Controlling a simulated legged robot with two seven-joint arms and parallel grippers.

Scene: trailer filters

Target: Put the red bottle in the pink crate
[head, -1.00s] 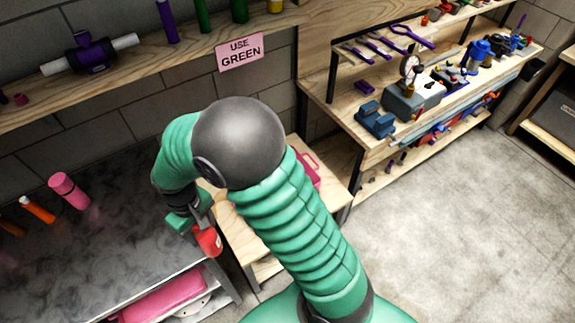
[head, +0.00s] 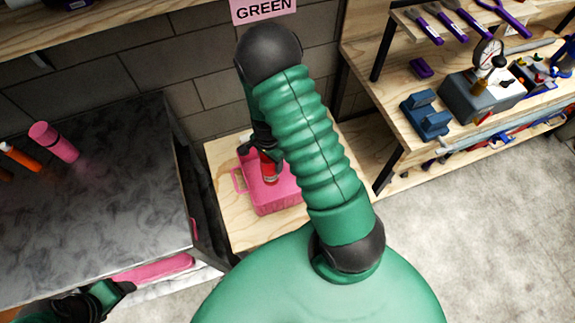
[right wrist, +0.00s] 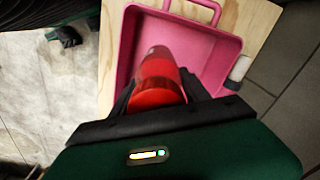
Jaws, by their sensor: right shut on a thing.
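The red bottle (head: 268,174) is held in my right gripper (head: 262,150), which is shut on it over the pink crate (head: 283,200). In the right wrist view the red bottle (right wrist: 158,82) sits between the fingers of the right gripper (right wrist: 160,98) and points into the open pink crate (right wrist: 125,52). I cannot tell if the bottle touches the crate's floor. My right arm hides part of the crate in the head view. My left gripper (head: 112,294) is at the lower left by the dark table's front, its jaws unclear.
The crate stands on a light wooden table (head: 222,160) between the dark-topped table (head: 100,215) and a wooden workbench (head: 400,115). A pink bottle (head: 55,142) and an orange bottle (head: 20,158) are on the dark top. A pink "GREEN" sign (head: 262,10) is above.

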